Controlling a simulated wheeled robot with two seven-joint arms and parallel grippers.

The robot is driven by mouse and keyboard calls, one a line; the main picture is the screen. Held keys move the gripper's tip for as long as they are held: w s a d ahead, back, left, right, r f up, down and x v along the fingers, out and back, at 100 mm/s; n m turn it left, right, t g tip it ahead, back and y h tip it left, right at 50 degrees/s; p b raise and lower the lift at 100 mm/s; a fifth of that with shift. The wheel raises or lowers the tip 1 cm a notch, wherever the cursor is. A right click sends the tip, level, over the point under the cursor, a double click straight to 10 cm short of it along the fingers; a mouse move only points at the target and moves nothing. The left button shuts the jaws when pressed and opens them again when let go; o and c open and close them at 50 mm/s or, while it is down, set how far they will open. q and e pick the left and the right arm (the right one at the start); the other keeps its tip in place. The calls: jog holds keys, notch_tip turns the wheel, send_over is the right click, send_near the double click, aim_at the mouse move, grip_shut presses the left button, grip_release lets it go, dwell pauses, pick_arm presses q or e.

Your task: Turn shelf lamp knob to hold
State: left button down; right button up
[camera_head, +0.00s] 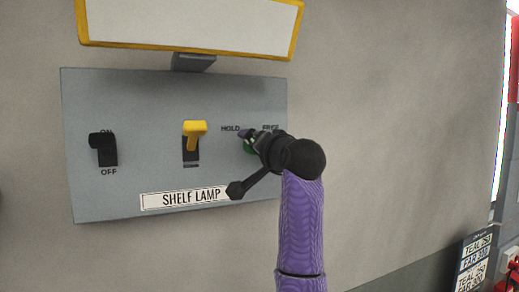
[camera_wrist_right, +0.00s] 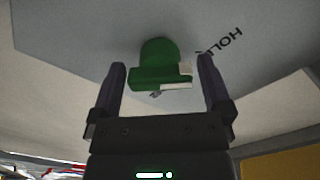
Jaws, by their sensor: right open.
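The grey control panel (camera_head: 120,190) on the wall carries a "SHELF LAMP" label (camera_head: 191,198). Its green knob (camera_head: 249,147) is at the right, below the words HOLD and a second, partly covered word; my right gripper (camera_head: 256,138) hides most of it. In the right wrist view the green knob (camera_wrist_right: 155,60) has a white mark (camera_wrist_right: 180,81) on its edge and lies between the two fingers of my open right gripper (camera_wrist_right: 162,66). Which word the knob points at I cannot tell. My left gripper is not in view.
A black ON/OFF switch (camera_head: 103,147) and a yellow lever (camera_head: 194,130) sit left of the knob on the same panel. A yellow-framed white board (camera_head: 190,25) juts out above. Labelled signs (camera_head: 474,262) stand at the lower right.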

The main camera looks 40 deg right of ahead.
jog(key=b+v, duration=0.5)
jog(key=v, duration=0.4)
jog(key=shift+s, duration=0.35)
